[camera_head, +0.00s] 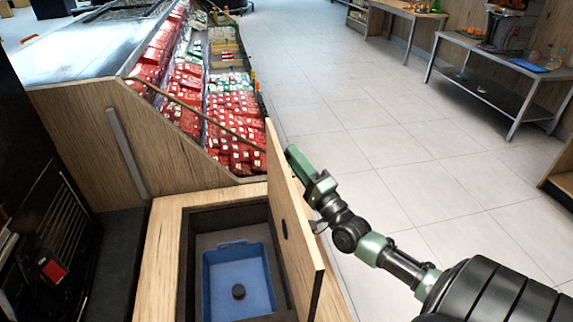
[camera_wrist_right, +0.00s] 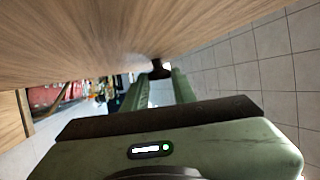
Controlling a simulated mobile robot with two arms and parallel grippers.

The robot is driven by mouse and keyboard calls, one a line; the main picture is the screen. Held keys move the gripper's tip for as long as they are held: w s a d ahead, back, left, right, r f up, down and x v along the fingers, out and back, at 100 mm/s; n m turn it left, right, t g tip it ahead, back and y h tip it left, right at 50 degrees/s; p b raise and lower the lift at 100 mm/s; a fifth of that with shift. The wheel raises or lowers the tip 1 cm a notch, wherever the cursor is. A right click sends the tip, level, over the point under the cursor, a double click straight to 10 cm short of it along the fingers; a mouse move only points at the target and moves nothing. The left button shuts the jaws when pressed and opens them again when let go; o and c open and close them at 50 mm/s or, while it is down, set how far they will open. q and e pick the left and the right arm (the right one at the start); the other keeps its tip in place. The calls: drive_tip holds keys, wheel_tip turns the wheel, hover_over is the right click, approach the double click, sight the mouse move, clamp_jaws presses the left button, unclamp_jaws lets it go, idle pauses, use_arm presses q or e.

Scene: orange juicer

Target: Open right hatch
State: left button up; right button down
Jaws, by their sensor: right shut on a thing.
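The right hatch (camera_head: 288,215) is a light wooden panel. It stands raised, nearly upright, along the right side of the opening in the wooden counter (camera_head: 160,250). Its underside and a dark round spot on it face left in the head view. My right gripper (camera_head: 308,177) is on the panel's far right side, with its tips partly hidden by the panel. In the right wrist view, the gripper (camera_wrist_right: 158,90) is shut on a small dark knob (camera_wrist_right: 160,70) on the hatch's wooden face (camera_wrist_right: 120,40). My left gripper is not in view.
A blue bin (camera_head: 222,287) with a dark round thing inside sits in the opening. A display of red packets (camera_head: 235,120) stands behind the counter. The tiled floor (camera_head: 400,150) to the right is clear up to a metal table (camera_head: 490,62).

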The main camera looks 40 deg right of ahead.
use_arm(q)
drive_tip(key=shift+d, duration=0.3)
use_arm(e)
drive_tip(key=c, duration=1.2)
unclamp_jaws()
drive_tip(key=shift+s+d+f, duration=0.1)
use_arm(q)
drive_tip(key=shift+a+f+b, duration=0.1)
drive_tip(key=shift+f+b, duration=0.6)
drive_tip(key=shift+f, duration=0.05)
use_arm(e)
drive_tip(key=v, duration=0.7)
drive_tip(key=shift+s+f, duration=0.1)
drive_tip(key=shift+s, duration=0.25)
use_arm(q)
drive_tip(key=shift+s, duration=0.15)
